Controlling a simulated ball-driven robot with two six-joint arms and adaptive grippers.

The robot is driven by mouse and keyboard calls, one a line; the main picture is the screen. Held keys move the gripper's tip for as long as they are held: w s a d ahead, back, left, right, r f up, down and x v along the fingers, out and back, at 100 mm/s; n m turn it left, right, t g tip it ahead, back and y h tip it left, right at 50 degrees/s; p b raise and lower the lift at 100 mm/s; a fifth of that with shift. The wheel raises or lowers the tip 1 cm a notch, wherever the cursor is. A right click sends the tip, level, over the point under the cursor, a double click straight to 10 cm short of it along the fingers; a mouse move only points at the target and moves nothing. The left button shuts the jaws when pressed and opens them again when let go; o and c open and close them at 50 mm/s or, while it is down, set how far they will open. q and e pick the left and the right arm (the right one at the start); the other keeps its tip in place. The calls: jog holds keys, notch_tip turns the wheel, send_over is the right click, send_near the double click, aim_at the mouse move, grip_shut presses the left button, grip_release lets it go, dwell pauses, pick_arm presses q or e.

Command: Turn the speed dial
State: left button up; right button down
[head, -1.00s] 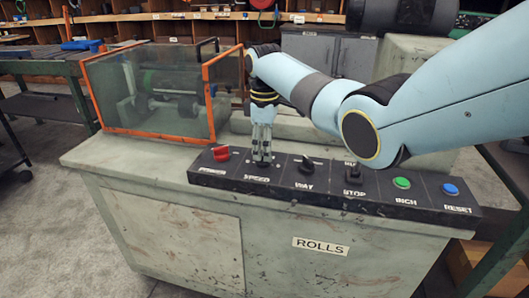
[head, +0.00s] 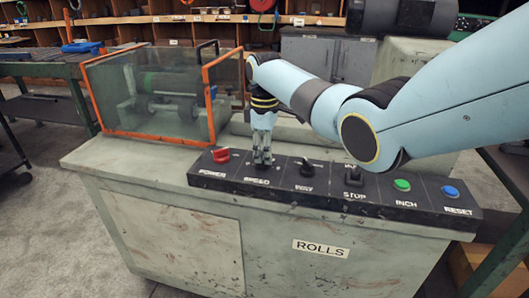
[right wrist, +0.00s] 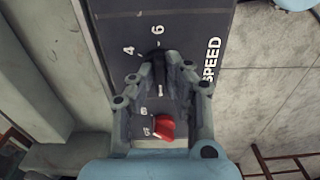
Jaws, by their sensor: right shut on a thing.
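The speed dial (right wrist: 160,75) is a small dark knob on the black control panel, beside the printed word SPEED. In the right wrist view the numbers 4 and 6 show at its far side, and other marks on the near side are partly hidden. My right gripper (right wrist: 158,82) is shut on the dial, one finger on each side. In the head view my right gripper (head: 262,160) points down at the panel above the SPEED label and hides most of the dial. Where the dial points is hard to tell. My left gripper is out of view.
The red power knob (head: 221,155) is close to the left of my gripper. A black knob (head: 307,168), a stop switch (head: 353,175), a green inch button (head: 402,184) and a blue reset button (head: 450,190) lie to the right. An orange-framed guard (head: 150,95) stands behind on the left.

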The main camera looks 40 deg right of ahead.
jog(key=shift+r+m+p, duration=0.2)
jog(key=shift+m+p, duration=1)
jog(key=shift+p, duration=0.05)
jog(key=m+p, duration=0.2)
jog(key=shift+a+m, duration=0.1)
jog(key=shift+m, duration=0.2)
jog(key=m+p, duration=0.1)
jog(key=m, duration=0.2)
jog(key=shift+f+m, duration=0.1)
jog(key=shift+m, duration=0.2)
jog(key=shift+a+m+p, duration=0.1)
jog(key=shift+m+p, duration=0.5)
jog(key=shift+m, duration=0.9)
jog(key=c, duration=1.4)
grip_release()
jog(key=shift+f, duration=0.1)
jog(key=shift+o, duration=0.2)
